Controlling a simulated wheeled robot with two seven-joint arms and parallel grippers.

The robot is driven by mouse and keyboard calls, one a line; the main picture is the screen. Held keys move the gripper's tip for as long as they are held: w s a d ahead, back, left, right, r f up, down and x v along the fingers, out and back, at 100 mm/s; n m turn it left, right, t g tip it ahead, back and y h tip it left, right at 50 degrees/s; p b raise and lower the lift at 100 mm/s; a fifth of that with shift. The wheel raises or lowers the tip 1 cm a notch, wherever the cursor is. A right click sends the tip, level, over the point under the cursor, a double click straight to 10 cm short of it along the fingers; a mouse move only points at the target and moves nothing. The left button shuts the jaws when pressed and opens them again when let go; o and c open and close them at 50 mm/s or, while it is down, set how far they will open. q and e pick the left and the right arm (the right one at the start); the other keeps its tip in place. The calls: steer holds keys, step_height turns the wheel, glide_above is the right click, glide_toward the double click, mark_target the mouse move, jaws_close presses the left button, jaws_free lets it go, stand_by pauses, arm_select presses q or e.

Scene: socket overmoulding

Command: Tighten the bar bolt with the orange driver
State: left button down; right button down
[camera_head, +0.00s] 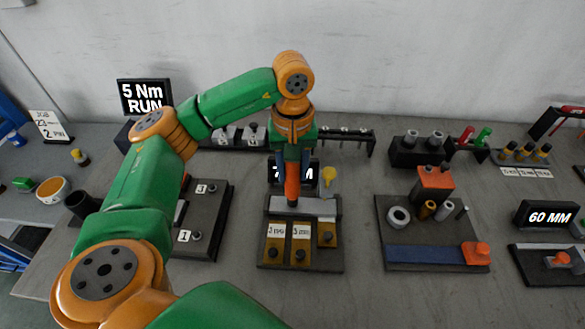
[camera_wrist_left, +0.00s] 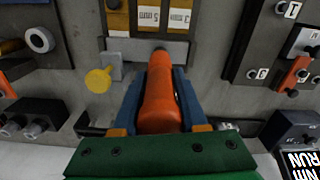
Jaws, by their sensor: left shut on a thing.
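My left gripper (camera_head: 292,166) points down and is shut on the orange driver (camera_head: 292,187). In the left wrist view the driver (camera_wrist_left: 160,103) lies between the two blue fingers. Its lower end meets or hovers just over the grey bar (camera_head: 318,206); contact and the bolt itself are hidden by the driver. The bar (camera_wrist_left: 118,46) also shows in the left wrist view. It crosses a dark fixture plate (camera_head: 292,267) above tan blocks (camera_head: 300,246) with size labels. My right gripper is not in view.
A yellow knob (camera_head: 328,174) stands close beside the driver. A partly hidden display (camera_head: 310,170) is behind the bar. A "5 Nm RUN" screen (camera_head: 145,94) is at back left. Plates with parts flank the fixture, left (camera_head: 212,219) and right (camera_head: 389,236).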

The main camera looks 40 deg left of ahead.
arm_select(q)
steer(key=shift+f+b, duration=0.5)
steer(key=shift+f, duration=0.1)
stand_by(0.8)
steer(key=shift+w+r+p, duration=0.1)
steer(key=shift+r+p, duration=0.55)
steer(key=shift+r, duration=0.1)
steer(key=shift+r+p, duration=1.5)
steer(key=shift+r, duration=0.4)
steer(key=shift+f, duration=0.1)
